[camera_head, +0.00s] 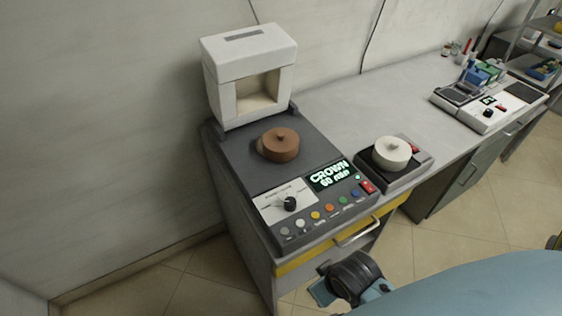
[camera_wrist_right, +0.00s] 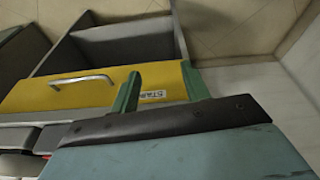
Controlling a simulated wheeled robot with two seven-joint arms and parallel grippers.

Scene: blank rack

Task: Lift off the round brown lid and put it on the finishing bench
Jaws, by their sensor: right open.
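What lies under the lid is hidden. A long grey bench top (camera_head: 350,103) runs along the wall to the right; I cannot tell which part is the finishing bench. My right gripper (camera_wrist_right: 162,84) shows two green fingers standing apart and empty, near a yellow drawer front (camera_wrist_right: 95,90), well away from the lid. My left gripper is not in view.
A white box-shaped housing (camera_head: 250,70) stands behind the lid. A white device (camera_head: 488,108) is at the far right. The bench between is mostly clear. A drawer handle (camera_head: 357,233) sticks out in front.

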